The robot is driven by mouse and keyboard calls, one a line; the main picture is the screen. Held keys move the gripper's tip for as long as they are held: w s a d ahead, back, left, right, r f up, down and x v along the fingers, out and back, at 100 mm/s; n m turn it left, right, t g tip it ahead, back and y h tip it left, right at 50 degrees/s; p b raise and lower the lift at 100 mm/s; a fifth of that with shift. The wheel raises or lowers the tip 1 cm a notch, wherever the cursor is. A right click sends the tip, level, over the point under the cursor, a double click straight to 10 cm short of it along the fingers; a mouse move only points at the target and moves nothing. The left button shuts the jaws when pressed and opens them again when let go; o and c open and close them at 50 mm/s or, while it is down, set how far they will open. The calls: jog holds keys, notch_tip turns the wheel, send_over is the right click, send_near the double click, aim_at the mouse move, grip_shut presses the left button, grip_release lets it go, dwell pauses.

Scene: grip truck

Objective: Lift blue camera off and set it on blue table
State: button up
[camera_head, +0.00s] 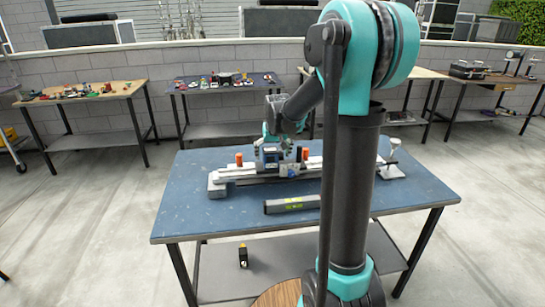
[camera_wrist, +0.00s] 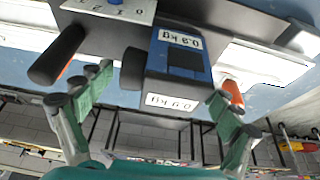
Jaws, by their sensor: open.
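The blue camera (camera_head: 270,156) sits on a long grey and white rail (camera_head: 236,176) on the blue table (camera_head: 185,200). In the wrist view the blue camera (camera_wrist: 185,62) is a dark and blue block with white weight labels and a round black part facing left. My gripper (camera_head: 277,132) is above and behind the camera in the head view. In the wrist view its green-padded fingers (camera_wrist: 160,88) are spread, one to each side of the camera, with visible gaps. I cannot tell how deep the fingers reach.
Orange-ended handles (camera_head: 239,159) flank the camera on the rail. A dark bar with a green label (camera_head: 291,204) lies in front. A white stand (camera_head: 391,165) is at the right. Other tables stand behind.

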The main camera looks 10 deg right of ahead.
aim_at(272, 147)
jog(key=shift+w+f, duration=0.25)
jog(key=shift+f, duration=0.4)
jog(key=shift+c, duration=0.5)
jog(key=c, duration=1.9)
jog(key=o, duration=1.1)
jog(key=shift+c, duration=0.9)
jog(key=shift+r, duration=1.25)
jog(key=shift+r, duration=2.55)
jog(key=shift+r, duration=0.15)
